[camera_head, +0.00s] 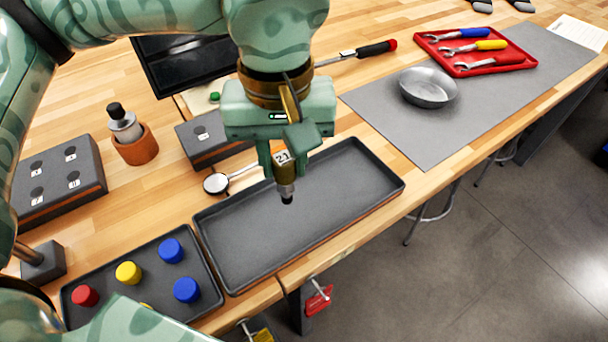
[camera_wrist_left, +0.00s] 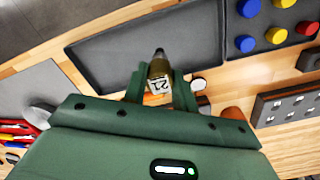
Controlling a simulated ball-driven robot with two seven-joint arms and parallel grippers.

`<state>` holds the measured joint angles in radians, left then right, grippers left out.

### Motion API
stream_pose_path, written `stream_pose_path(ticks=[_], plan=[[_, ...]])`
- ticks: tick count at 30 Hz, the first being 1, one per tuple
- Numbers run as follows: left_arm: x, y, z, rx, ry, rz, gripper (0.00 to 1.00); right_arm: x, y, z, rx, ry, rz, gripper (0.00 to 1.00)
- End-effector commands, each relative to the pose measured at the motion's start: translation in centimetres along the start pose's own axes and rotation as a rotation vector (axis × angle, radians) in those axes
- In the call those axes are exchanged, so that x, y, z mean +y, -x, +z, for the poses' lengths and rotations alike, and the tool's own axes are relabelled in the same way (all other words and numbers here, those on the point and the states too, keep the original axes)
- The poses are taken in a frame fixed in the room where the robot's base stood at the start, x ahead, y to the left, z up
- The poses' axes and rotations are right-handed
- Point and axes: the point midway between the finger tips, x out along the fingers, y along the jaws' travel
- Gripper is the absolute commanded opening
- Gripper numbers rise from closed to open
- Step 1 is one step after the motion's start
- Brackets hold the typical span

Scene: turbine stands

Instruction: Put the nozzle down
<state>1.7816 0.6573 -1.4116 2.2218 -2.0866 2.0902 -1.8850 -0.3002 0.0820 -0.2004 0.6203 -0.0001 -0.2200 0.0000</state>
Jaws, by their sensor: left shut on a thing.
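My left gripper (camera_head: 282,160) is shut on the nozzle (camera_head: 286,190), a small brass-coloured piece with a dark tip and a white label reading 21. The nozzle points downward and appears above the empty dark grey tray (camera_head: 240,255) near the table's front edge. In the left wrist view the nozzle (camera_wrist_left: 159,68) sits between the two fingers, with its dark tip over the tray (camera_wrist_left: 110,50). I cannot tell the exact height between tip and tray floor. My right gripper is not in view.
A tray with blue, yellow and red caps (camera_head: 129,272) stands left of the empty tray. Behind are an inspection mirror (camera_head: 216,183), a grey block (camera_head: 200,141) and an orange holder (camera_head: 138,148). A metal bowl (camera_head: 428,88) and red wrench tray (camera_head: 476,52) lie on the right.

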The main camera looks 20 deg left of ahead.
Motion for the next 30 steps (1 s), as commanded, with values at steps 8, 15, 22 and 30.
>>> stream_pose_path(ticks=[8,15,22,30], plan=[[1.9,-4.4,-3.0,-0.002,-0.001,-0.001,0.00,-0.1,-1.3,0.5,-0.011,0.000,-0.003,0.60],[2.7,-6.3,-4.3,-0.002,-0.001,-0.001,0.00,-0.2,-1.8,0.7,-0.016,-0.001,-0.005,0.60],[2.6,-9.1,-4.3,-0.001,-0.002,0.000,0.00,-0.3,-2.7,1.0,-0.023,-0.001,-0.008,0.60],[2.6,-9.0,-4.3,0.001,-0.002,0.000,0.00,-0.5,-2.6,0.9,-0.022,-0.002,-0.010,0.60]])
